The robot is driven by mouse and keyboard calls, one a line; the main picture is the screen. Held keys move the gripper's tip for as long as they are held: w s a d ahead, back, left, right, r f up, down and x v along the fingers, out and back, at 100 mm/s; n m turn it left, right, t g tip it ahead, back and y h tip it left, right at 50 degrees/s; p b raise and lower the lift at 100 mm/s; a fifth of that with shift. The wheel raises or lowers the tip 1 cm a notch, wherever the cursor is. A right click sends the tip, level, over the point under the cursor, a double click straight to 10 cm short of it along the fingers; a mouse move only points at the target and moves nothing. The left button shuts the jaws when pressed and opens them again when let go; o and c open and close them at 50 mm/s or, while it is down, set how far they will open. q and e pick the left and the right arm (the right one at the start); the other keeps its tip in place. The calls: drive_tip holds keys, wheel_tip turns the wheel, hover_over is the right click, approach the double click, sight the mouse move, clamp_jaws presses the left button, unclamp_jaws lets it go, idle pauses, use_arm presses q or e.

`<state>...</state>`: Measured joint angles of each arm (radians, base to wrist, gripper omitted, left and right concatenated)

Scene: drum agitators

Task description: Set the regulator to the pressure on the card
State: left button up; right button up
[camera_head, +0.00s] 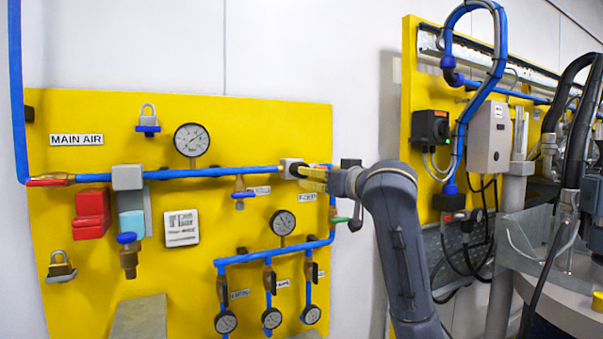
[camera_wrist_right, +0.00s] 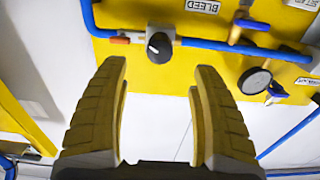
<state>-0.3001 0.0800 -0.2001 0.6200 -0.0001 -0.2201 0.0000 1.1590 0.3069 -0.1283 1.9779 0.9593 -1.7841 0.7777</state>
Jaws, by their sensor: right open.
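The regulator (camera_head: 290,168) is a grey block with a black knob, set in the blue pipe on the yellow panel. In the right wrist view its knob (camera_wrist_right: 158,45) shows a pale pointer mark and lies beyond the fingertips, between their lines. My right gripper (camera_head: 308,174) is open and empty; its two yellow fingers (camera_wrist_right: 158,75) are apart from the knob. A white card (camera_head: 181,228) hangs on the panel; its print is too small to read. The large gauge (camera_head: 192,140) sits above the pipe; its reading is unclear. My left gripper is not in view.
A filter unit (camera_head: 127,178), a red block (camera_head: 91,214) and padlocks (camera_head: 148,121) are on the panel's left. A bleed valve (camera_head: 239,193) and a lower pipe branch with several small gauges (camera_head: 272,318) lie below the main pipe. A second panel (camera_head: 430,90) stands at right.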

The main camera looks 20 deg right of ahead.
drive_tip(key=w, duration=0.3)
drive_tip(key=w+a, duration=0.1)
drive_tip(key=w, duration=0.3)
drive_tip(key=w+a, duration=0.1)
drive_tip(key=w, duration=0.2)
drive_tip(key=shift+w, duration=0.15)
drive_tip(key=c, duration=1.4)
drive_tip(key=shift+o, duration=0.2)
